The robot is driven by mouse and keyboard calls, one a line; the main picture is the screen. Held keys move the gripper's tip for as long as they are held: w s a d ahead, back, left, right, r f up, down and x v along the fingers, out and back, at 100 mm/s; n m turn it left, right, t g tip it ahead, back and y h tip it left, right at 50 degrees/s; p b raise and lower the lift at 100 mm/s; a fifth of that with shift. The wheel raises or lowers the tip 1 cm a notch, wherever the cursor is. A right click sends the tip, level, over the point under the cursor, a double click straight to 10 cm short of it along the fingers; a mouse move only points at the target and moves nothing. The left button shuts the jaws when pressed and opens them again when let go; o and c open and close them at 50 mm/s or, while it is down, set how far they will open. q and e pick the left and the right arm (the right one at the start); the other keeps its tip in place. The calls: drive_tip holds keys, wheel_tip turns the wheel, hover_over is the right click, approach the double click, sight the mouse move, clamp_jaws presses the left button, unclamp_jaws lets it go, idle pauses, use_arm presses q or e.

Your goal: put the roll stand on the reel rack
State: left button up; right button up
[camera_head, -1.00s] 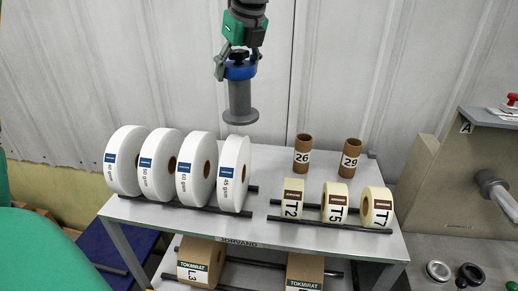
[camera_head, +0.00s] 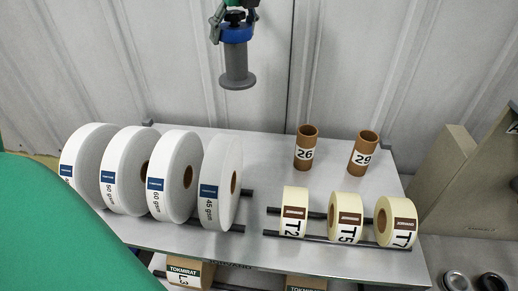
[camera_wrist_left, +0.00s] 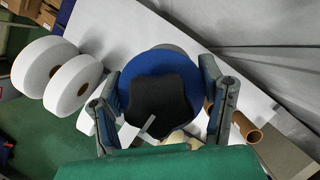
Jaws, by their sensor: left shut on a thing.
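The roll stand (camera_head: 238,66) is a grey spool-like post with a blue collar and a wide round foot. My left gripper (camera_head: 236,22) is shut on its upper end and holds it upright in the air above the back of the reel rack (camera_head: 262,150). In the left wrist view the fingers (camera_wrist_left: 163,108) sit on both sides of the black knob and blue disc of the roll stand (camera_wrist_left: 150,62). The rack is a grey table with rolls on its top. My right gripper is not in view.
Several white rolls (camera_head: 176,175) stand on bars at the rack's left. Yellow rolls T2 (camera_head: 294,208), T5 (camera_head: 345,212) and T7 (camera_head: 396,222) stand front right. Brown tubes 26 (camera_head: 306,143) and 29 (camera_head: 363,155) stand behind them. The top's back middle is bare.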

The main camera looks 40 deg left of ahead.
sight(225, 49)
use_arm(q)
drive_tip(key=f, duration=0.1)
drive_tip(key=a+f, duration=0.1)
drive_tip(key=s+a+f, duration=0.1)
drive_tip(key=f, duration=0.3)
drive_tip(key=d+f, duration=0.1)
drive_tip(key=f, duration=0.5)
drive_tip(key=shift+w+d+f+b, duration=0.2)
drive_tip(key=shift+d+b, duration=0.1)
drive_tip(key=shift+d, duration=0.1)
wheel_tip(225, 49, down, 10)
drive_tip(key=shift+a+f+p, duration=0.15)
drive_tip(key=shift+a+p, duration=0.05)
drive_tip(key=shift+p, duration=0.1)
drive_tip(key=o, duration=1.4)
drive_tip(key=shift+a+f, duration=0.1)
drive_tip(key=shift+a, duration=0.05)
drive_tip(key=shift+c, duration=0.2)
drive_tip(key=o, duration=0.3)
drive_tip(key=shift+s+a, duration=0.1)
drive_tip(key=shift+a, duration=0.1)
drive_tip(key=shift+d, duration=0.1)
